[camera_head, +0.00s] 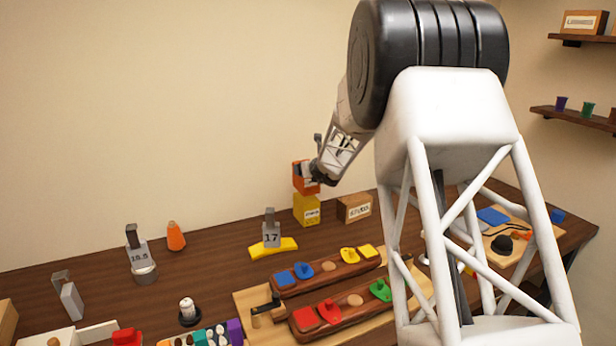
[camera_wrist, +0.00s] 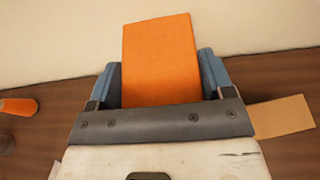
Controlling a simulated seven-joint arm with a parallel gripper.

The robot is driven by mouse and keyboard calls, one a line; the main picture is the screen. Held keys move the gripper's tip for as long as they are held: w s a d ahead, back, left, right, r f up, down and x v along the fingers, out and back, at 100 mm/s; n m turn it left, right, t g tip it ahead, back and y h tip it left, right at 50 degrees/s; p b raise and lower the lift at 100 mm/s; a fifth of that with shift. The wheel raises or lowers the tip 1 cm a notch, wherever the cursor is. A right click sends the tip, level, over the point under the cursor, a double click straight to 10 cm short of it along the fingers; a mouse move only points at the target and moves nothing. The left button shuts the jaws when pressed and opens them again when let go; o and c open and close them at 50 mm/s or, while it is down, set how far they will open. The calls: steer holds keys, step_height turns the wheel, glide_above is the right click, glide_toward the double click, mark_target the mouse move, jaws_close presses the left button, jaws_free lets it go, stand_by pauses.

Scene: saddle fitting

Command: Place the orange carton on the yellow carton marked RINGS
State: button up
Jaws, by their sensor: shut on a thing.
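The orange carton (camera_head: 299,178) is in my gripper (camera_head: 312,172), at the back of the table in the head view. In the wrist view the orange carton (camera_wrist: 160,60) stands between the two blue-grey fingers of my gripper (camera_wrist: 160,85), which are shut on it. The yellow carton (camera_head: 306,210) with a dark-lettered white label stands on the table directly below the orange carton. The orange carton's lower edge appears at or just above the yellow carton's top; I cannot tell whether they touch. The yellow carton is hidden in the wrist view.
A brown labelled carton (camera_head: 354,208) stands just right of the yellow carton; its top shows in the wrist view (camera_wrist: 282,116). A grey block marked 17 (camera_head: 271,236) on a yellow saddle stands to the front left. The wall is close behind.

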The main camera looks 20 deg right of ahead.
steer(key=shift+f, duration=1.3)
steer(key=shift+f, duration=0.2)
steer(key=o, duration=1.2)
steer(key=shift+o, duration=0.2)
steer(key=shift+r, duration=0.15)
steer(key=shift+v, duration=1.2)
steer(key=v, duration=0.9)
steer(key=shift+s+r, duration=0.15)
steer(key=shift+s, duration=0.15)
